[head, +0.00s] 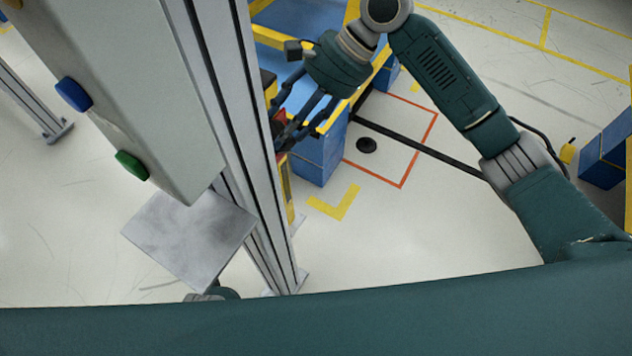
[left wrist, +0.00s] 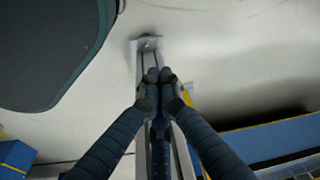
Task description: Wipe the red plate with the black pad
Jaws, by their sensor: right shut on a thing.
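My right gripper (head: 285,125) reaches down from the top centre of the head view, beside the grey metal post. It is shut on a dark thing at its fingertips, which looks like the black pad; the fingers and post mostly hide it. A small red patch (head: 280,116) shows between the fingers, probably part of the red plate. I cannot tell whether the pad touches it. My left gripper (left wrist: 160,78) shows in the left wrist view with its fingertips together and nothing visible between them.
A tall grey post (head: 245,130) and a large panel (head: 120,80) with blue and green buttons block the left side. A square metal plate (head: 190,238) juts out below. A blue and yellow frame (head: 320,158) stands behind the right gripper.

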